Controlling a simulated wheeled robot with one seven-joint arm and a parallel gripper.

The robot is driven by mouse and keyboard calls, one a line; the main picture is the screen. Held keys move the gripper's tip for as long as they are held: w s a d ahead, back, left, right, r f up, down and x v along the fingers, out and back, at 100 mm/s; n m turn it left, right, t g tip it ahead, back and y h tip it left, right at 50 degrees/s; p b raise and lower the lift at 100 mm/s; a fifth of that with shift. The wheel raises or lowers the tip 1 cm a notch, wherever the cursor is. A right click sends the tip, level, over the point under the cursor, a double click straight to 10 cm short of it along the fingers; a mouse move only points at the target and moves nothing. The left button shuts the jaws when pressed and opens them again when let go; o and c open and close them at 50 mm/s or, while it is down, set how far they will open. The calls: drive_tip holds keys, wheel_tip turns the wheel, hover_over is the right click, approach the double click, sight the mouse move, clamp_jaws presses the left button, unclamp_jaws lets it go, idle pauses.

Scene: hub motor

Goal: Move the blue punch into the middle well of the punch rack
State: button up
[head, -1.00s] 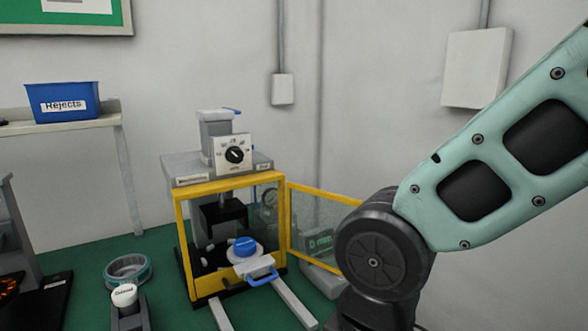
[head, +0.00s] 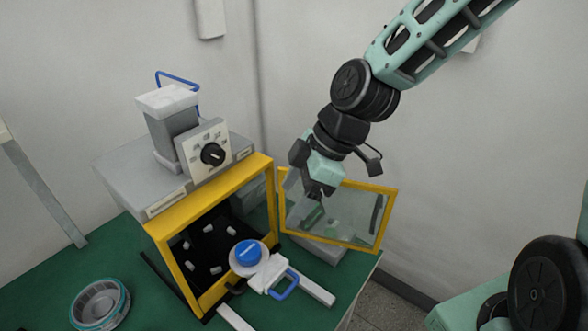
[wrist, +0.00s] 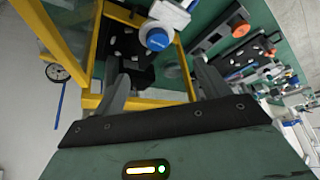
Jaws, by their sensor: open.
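A round blue cap (head: 248,253), which may be the top of the blue punch, sits on a pale disc on the white slide (head: 268,272) at the press opening. The cap also shows in the wrist view (wrist: 157,39), beyond my fingers. My gripper (head: 316,192) is above and behind the open yellow-framed door, right of the cap and apart from it. In the wrist view my gripper (wrist: 162,82) is open, with nothing between its fingers. I cannot make out the punch rack or its middle well for sure.
The grey press (head: 172,140) has a yellow-framed opening. Its clear door (head: 335,215) stands open to the right, close under my gripper. A blue handle (head: 285,285) sticks out from the slide. A teal-rimmed ring (head: 100,303) lies on the green bench. Several parts crowd the wrist view's right side.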

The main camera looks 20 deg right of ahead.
approach(250, 250)
drive_tip(key=x, duration=0.8)
drive_tip(key=shift+w+a+f, duration=0.1)
drive_tip(key=shift+f, duration=0.25)
drive_tip(key=c, duration=1.3)
drive_tip(key=o, duration=0.4)
drive_tip(key=shift+c, duration=0.7)
drive_tip(key=shift+r+p, duration=3.3)
drive_tip(key=shift+r, duration=1)
